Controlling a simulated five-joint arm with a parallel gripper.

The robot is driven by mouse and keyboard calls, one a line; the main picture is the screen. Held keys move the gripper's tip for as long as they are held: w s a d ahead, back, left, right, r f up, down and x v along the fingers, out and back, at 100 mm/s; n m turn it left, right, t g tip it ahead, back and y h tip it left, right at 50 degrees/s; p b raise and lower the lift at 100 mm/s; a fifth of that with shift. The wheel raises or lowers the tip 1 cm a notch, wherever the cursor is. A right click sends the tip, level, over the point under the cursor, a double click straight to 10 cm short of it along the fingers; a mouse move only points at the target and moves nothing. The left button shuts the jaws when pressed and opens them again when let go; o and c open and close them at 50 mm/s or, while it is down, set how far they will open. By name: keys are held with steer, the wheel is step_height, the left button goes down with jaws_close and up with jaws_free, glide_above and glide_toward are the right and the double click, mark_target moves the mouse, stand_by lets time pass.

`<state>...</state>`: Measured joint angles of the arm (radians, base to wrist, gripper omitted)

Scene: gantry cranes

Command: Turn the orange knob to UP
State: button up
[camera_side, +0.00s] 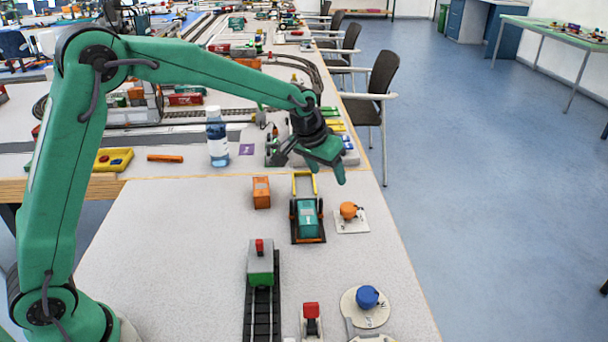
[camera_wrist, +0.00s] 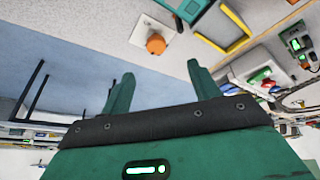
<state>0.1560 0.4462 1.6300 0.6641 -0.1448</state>
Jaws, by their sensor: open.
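The orange knob (camera_side: 348,210) sits on a small white plate (camera_side: 352,226) near the table's right edge, to the right of a teal and black gantry crane (camera_side: 308,218). The knob also shows in the wrist view (camera_wrist: 156,44), upper middle, with its plate around it. Its label and pointing direction are too small to read. My gripper (camera_side: 327,176) is open and empty, raised above the table behind the knob and apart from it. In the wrist view my two green fingers (camera_wrist: 160,84) are spread with nothing between them.
A yellow frame (camera_side: 304,184) stands at the crane's back, with an orange block (camera_side: 261,192) to its left. In front are a track with a grey-green car (camera_side: 260,262), a red switch (camera_side: 311,314) and a blue knob (camera_side: 367,297). The table's left part is clear.

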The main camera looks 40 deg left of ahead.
glide_toward(349, 206)
steer(key=shift+w+d+f, duration=0.1)
steer(key=shift+d+f, duration=0.25)
steer(key=shift+a+x, duration=0.15)
steer(key=shift+x, duration=1.8)
steer(key=shift+a+x, duration=0.1)
steer(key=shift+x, duration=1.85)
steer(key=c, duration=0.9)
